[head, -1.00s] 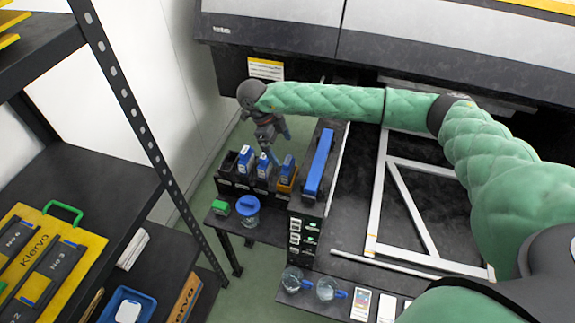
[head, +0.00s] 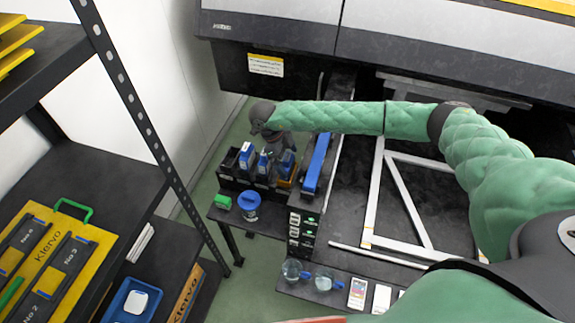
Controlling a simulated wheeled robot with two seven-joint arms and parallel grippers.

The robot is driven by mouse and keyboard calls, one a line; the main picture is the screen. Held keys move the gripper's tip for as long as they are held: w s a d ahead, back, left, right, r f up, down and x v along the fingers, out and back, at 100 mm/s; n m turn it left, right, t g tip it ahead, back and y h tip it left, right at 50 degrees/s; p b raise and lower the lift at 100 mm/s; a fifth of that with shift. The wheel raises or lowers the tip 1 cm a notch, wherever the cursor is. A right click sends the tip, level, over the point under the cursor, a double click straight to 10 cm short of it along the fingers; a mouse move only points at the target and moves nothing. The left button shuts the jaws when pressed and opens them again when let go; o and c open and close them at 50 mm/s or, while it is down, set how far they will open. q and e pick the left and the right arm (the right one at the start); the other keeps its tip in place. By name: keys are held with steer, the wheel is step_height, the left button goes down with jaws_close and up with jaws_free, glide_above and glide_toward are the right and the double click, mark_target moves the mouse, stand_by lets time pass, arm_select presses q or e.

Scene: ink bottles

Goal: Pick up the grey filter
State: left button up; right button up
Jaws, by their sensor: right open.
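I cannot clearly pick out a grey filter in the head view. My right arm reaches across from the right, and my right gripper (head: 279,152) is over the right part of a black rack (head: 232,187) with blue-topped ink bottles. It is open, pointing down, close to the right bottle (head: 288,162) and the middle bottle (head: 263,165). Whether it touches either is too small to tell. Another bottle (head: 247,157) stands at the left of the rack. The wrist hides part of the area behind. My left gripper is not in view.
A long blue object (head: 317,163) lies right of the rack. A green box (head: 221,201) and a blue-lidded jug (head: 249,205) stand in front. Clear cups (head: 292,270) sit near the lower table edge. A metal shelf post (head: 150,130) rises at left.

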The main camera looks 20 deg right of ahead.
steer(key=shift+d+f, duration=0.1)
steer(key=shift+f, duration=0.15)
steer(key=shift+c, duration=0.5)
steer(key=c, duration=1.2)
steer(key=shift+c, duration=0.2)
steer(key=shift+r, duration=0.15)
